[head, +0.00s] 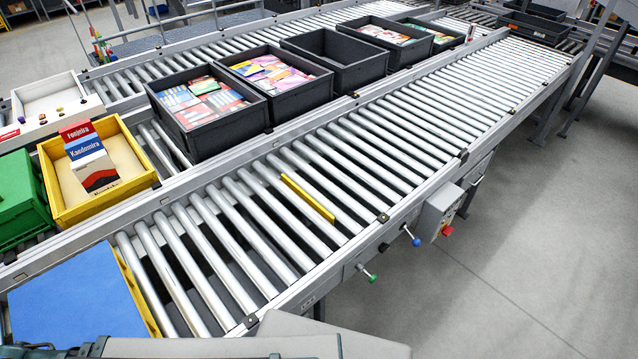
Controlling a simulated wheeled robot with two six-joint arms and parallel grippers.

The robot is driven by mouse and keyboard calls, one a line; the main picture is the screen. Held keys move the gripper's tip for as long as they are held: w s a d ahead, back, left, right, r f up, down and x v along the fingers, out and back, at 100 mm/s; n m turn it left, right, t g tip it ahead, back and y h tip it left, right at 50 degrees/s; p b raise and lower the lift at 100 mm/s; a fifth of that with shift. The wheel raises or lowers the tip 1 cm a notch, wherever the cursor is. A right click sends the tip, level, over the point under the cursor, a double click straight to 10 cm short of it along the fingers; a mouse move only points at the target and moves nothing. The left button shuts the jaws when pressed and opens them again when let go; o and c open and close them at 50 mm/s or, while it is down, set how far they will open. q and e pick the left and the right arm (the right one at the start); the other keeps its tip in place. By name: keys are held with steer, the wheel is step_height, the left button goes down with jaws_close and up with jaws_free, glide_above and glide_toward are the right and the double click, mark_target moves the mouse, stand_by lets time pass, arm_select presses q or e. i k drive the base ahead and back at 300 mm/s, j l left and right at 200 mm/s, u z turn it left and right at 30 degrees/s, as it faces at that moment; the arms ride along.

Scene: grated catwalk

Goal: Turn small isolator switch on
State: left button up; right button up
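A grey box (437,212) is mounted on the outer side of the near roller conveyor. A red knob (447,230) sits at its lower front and looks like an isolator switch. Its on or off position is too small to tell. To its left on the conveyor's side frame are a blue-tipped lever (415,241) and a green-tipped lever (372,277). Which of these is the small isolator switch is not labelled. Neither of my grippers shows in the head view.
The near roller conveyor (330,170) is mostly bare, with a yellow strip (308,198) across it. Dark crates (208,135) line the far conveyor. A yellow bin (140,172) and green bin (18,205) stand left. The floor (540,240) on the right is clear.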

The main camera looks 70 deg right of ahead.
mark_target(445, 230)
steer(key=z, duration=3.5)
